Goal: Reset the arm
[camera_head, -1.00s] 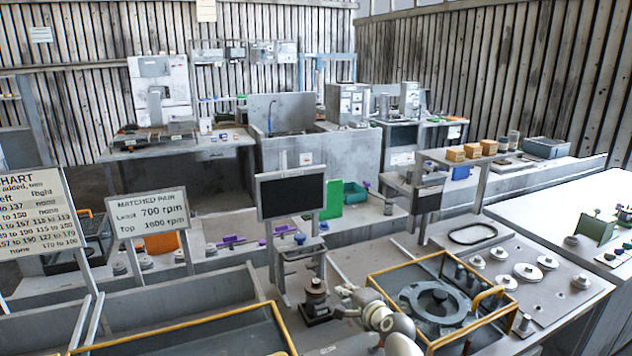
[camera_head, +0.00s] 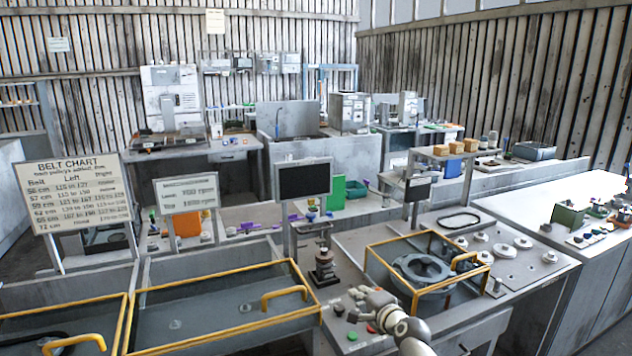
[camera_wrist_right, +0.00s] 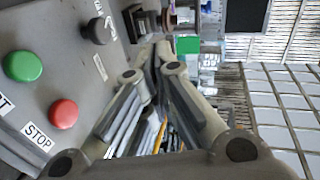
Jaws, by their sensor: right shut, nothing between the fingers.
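My right gripper (camera_head: 358,298) shows in the head view at the lower middle, over the grey control panel with coloured buttons. It also shows in the right wrist view (camera_wrist_right: 154,52), its fingers closed together at the tips with nothing between them. The green button (camera_wrist_right: 22,66) and the red button (camera_wrist_right: 63,114) lie to the left of the fingers in the wrist view, apart from them. My left gripper is not in view.
A yellow-railed frame around a round grey housing (camera_head: 405,268) stands right of my gripper. A dark post-like device (camera_head: 323,268) stands just left of it, below a black monitor (camera_head: 304,180). Yellow-edged trays (camera_head: 215,345) fill the lower left.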

